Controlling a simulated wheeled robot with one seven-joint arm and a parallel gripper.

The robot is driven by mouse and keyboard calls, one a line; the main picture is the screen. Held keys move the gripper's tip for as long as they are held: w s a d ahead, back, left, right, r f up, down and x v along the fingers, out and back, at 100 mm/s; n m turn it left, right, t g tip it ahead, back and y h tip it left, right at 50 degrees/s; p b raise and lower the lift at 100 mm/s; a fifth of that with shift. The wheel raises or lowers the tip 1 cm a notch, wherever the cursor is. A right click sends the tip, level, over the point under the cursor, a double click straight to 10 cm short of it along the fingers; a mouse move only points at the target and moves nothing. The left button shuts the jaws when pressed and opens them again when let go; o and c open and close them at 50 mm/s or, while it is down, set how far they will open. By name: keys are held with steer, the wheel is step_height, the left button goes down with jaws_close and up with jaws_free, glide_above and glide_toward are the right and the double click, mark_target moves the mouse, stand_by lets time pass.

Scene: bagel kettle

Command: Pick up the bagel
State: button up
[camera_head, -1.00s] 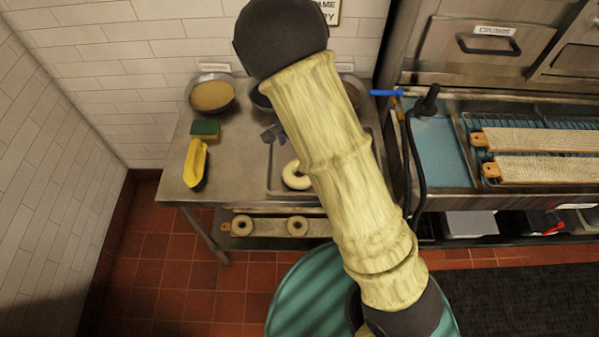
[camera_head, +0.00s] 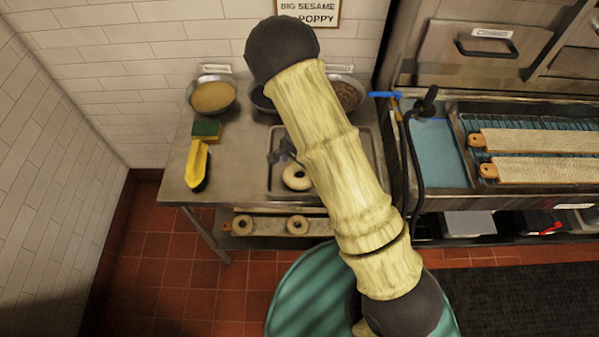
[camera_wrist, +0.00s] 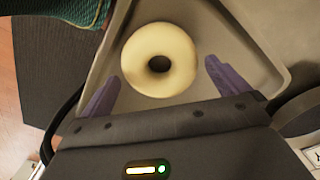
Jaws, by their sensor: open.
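A pale, ring-shaped bagel (camera_head: 296,177) lies in a shallow metal tray (camera_head: 277,186) on the steel table. My arm hides part of the tray in the head view. In the wrist view the bagel (camera_wrist: 160,60) lies between and slightly beyond the two purple fingertips of my gripper (camera_wrist: 163,82). The fingers are spread wide, with a gap on each side of the bagel, and hold nothing. In the head view a small part of my gripper (camera_head: 281,153) shows just above and left of the bagel.
A yellow-handled tool (camera_head: 197,163) and a green sponge (camera_head: 207,131) lie left of the tray. A bowl of seeds (camera_head: 212,97) stands behind them, and another bowl (camera_head: 347,93) at right. More bagels (camera_head: 297,226) sit on a board below.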

step_height(320, 180, down, 2)
stand_by(0.5)
steer(key=c, duration=0.7)
steer(key=shift+r, duration=0.1)
steer(key=shift+w+a+r, duration=0.1)
steer(key=shift+r, duration=0.5)
step_height(320, 180, up, 9)
steer(key=shift+f+b, duration=0.15)
steer(key=shift+b, duration=0.3)
